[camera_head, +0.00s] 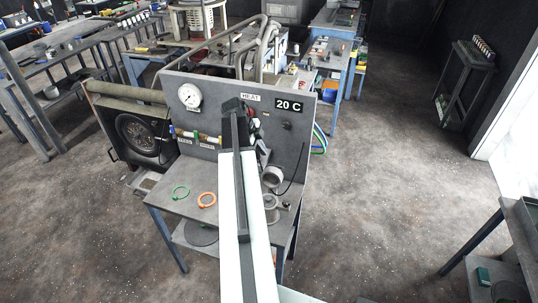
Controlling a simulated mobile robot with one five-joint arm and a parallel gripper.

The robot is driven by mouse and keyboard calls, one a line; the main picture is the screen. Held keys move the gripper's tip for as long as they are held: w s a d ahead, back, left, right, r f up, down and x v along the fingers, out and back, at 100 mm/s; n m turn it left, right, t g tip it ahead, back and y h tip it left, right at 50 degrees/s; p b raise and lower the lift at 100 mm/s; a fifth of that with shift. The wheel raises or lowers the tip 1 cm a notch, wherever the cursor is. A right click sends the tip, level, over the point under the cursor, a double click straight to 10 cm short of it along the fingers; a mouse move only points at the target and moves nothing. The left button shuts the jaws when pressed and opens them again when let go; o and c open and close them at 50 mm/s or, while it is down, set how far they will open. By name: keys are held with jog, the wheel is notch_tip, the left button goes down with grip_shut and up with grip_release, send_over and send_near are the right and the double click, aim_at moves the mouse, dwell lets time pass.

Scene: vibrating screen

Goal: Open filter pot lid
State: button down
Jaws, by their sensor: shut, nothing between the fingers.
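My arm reaches from the bottom edge up across the bench in the head view. My gripper (264,154) shows as small dark parts just right of the arm, in front of the panel. It is shut and empty, though its fingertips are hard to make out. A grey round cup-like part (272,175), which may be the filter pot, sits just below it, tilted toward me. A grey cylinder with a wide flange (271,202) stands on the bench nearer to me. I cannot tell which part is the lid. My arm hides the middle of the bench.
The bench's grey back panel (222,122) carries a pressure gauge (190,95), a "20 C" display (289,106) and a pipe with valves (200,138). Open floor lies to the right.

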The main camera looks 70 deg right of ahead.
jog(key=b+x, duration=0.8)
jog(key=x, duration=0.1)
jog(key=shift+f, duration=0.4)
jog(key=shift+d, duration=0.1)
